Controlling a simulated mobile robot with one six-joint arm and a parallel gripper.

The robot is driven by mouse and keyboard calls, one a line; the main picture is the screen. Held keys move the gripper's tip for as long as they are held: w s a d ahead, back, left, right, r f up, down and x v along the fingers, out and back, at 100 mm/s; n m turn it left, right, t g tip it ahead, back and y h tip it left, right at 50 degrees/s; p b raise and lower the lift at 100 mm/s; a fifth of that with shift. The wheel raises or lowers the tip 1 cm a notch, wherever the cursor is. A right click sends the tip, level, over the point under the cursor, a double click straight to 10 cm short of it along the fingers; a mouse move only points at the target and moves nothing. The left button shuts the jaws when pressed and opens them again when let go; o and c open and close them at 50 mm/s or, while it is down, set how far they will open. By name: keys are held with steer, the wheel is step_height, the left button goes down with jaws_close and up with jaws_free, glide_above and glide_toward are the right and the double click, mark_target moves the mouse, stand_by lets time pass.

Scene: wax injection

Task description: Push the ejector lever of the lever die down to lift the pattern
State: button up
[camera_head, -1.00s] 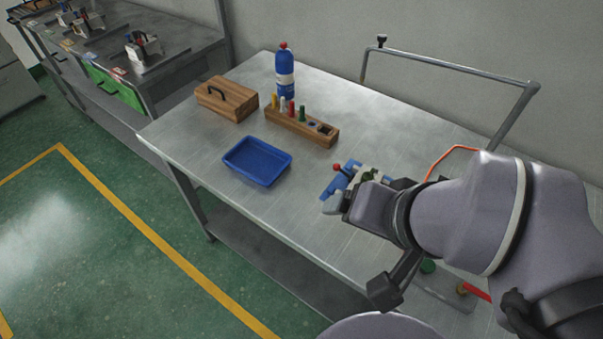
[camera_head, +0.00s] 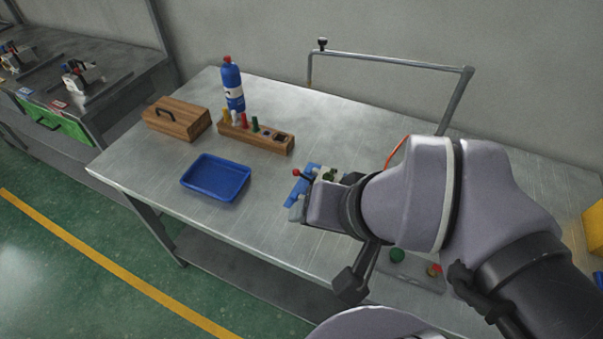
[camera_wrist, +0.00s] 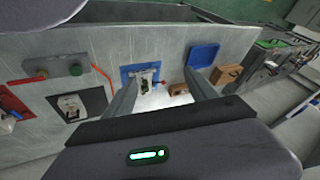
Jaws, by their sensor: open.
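The lever die (camera_wrist: 148,84) is a small pale metal block on a blue plate (camera_wrist: 130,71) in the wrist view. A red ball knob (camera_wrist: 163,84) sits at its right side on the ejector lever. In the head view the red knob (camera_head: 296,173) and part of the blue plate (camera_head: 294,194) show, and my wrist and gripper hide much of the die. My gripper (camera_wrist: 166,82) is open and empty, its two fingers well apart with the die in the gap between them in the picture. I cannot tell whether a finger touches the lever. The pattern is too small to make out.
A blue tray (camera_head: 240,188), a wooden rack (camera_head: 272,144) of coloured tools, a wooden box (camera_head: 186,124) and a blue bottle (camera_head: 232,82) stand left and behind. A button panel (camera_wrist: 62,69) and an orange hose (camera_wrist: 104,77) lie on the other side. The table between is clear.

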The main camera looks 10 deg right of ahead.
steer(key=w+r+n, duration=0.1)
steer(key=w, duration=0.1)
steer(key=w+r+n+g+p, duration=0.1)
steer(key=w, duration=0.2)
steer(key=w+r+n+p, duration=0.1)
steer(key=w, duration=0.1)
steer(key=shift+w+d+r+h, duration=0.1)
steer(key=shift+w+d+h, duration=0.15)
steer(key=shift+w+h, duration=0.1)
steer(key=c, duration=1.1)
steer(key=w+n, duration=0.1)
steer(key=w, duration=0.2)
steer(key=w+f+n+g+p, duration=0.1)
steer(key=w, duration=0.2)
steer(key=w+n+g, duration=0.1)
steer(key=w+n, duration=0.1)
steer(key=w, duration=0.2)
steer(key=shift+d+f+h+p, duration=0.25)
steer(key=shift+p, duration=0.15)
jaws_close()
steer(key=w+f+n+g+h+p, duration=0.1)
steer(key=w+f+n+g+p, duration=0.2)
steer(key=w+f+n, duration=0.5)
steer(key=w+f, duration=0.6)
steer(key=f, duration=0.2)
steer(key=shift+f+g+h, duration=0.3)
steer(key=shift+f+h, duration=0.1)
steer(key=shift+d, duration=0.1)
